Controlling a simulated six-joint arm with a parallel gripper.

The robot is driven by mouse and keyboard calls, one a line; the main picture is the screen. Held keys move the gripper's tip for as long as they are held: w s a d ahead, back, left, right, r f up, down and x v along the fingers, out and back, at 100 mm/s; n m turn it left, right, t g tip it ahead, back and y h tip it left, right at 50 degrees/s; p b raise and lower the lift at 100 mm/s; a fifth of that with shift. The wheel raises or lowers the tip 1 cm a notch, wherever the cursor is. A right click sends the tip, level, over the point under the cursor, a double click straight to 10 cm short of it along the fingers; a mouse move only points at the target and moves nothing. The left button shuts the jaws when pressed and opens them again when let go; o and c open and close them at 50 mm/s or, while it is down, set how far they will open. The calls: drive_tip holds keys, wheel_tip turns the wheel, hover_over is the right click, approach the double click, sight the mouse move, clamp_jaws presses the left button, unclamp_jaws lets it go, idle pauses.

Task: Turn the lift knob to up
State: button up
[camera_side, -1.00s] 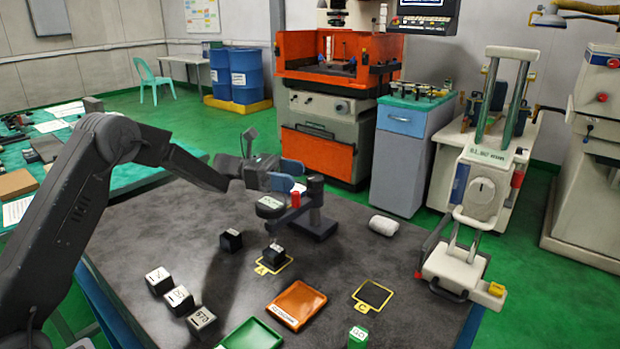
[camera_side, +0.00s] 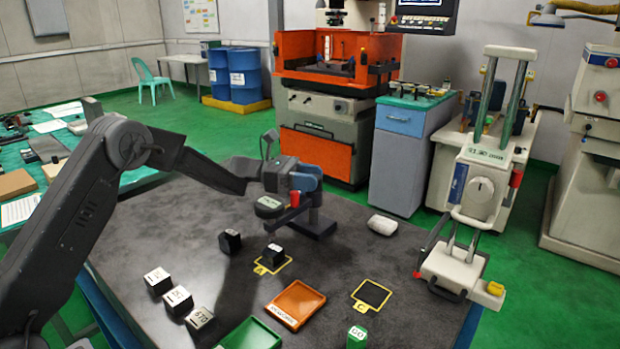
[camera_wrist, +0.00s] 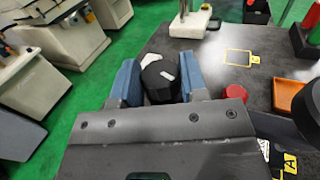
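A black many-sided knob with white marks (camera_wrist: 158,78) shows between my blue fingertips in the wrist view. It is the top of the dark stand (camera_side: 318,226) on the bench; my gripper mostly hides it in the side view. My gripper (camera_side: 304,181) is over the stand, and in the wrist view its fingers (camera_wrist: 160,82) are spread, one on each side of the knob. I see little gap, and contact is unclear. A red cap (camera_side: 295,199) sits beside the stand, also in the wrist view (camera_wrist: 237,92). No "up" mark is readable.
A labelled dark round piece (camera_side: 268,206) is by the stand's arm. A white roll (camera_side: 383,225) lies to the right. Several blocks, an orange tray (camera_side: 297,304) and a green tray (camera_side: 250,335) lie in front. A pale column with a round dial (camera_side: 481,192) stands right.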

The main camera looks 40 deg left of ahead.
drive_tip(key=c, duration=0.4)
drive_tip(key=shift+n+t+y, duration=0.6)
drive_tip(key=shift+n+t, duration=0.2)
drive_tip(key=shift+t, duration=0.3)
drive_tip(key=o, duration=1)
drive_tip(key=shift+c, duration=0.2)
drive_tip(key=v, duration=1.4)
